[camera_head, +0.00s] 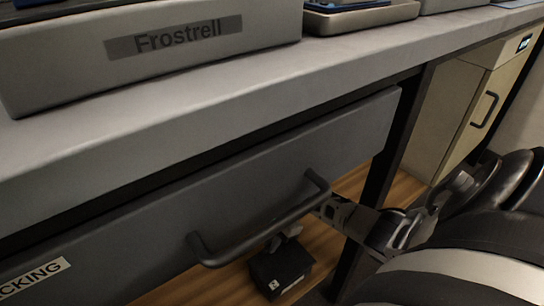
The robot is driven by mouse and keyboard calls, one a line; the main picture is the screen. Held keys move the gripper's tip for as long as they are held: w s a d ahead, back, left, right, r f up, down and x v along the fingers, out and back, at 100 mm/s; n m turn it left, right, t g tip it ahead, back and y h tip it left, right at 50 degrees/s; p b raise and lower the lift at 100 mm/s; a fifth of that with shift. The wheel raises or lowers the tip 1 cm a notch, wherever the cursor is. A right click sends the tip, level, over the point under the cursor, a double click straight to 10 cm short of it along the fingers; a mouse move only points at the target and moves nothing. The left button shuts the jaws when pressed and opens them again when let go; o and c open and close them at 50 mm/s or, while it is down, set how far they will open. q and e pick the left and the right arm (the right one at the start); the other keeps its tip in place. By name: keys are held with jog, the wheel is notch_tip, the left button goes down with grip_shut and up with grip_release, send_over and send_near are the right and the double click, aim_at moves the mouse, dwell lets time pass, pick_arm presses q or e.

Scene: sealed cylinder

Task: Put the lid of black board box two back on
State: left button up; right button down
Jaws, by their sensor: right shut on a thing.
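The object shows against the wooden floor. No separate black box or loose lid can be made out. My left gripper is not in view.
A grey drawer (110,235) with a dark bar handle (262,232) sits under the pale bench top (200,97). A "Frostrell" tray (60,68) stands on the bench. A dark bench leg (402,130) and a beige cabinet (462,105) are to the right.

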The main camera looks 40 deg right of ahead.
jog(key=shift+f, duration=0.15)
jog(key=c, duration=1.5)
grip_release()
jog(key=shift+o, duration=0.2)
jog(key=shift+r, duration=0.25)
jog(key=p+v, duration=0.4)
jog(key=v, duration=0.3)
jog(key=shift+a, duration=0.15)
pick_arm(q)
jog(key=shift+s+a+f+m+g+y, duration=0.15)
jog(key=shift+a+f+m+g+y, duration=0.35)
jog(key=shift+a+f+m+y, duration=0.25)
pick_arm(e)
jog(key=shift+r, duration=0.5)
pick_arm(q)
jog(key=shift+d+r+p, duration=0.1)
jog(key=shift+p, duration=0.2)
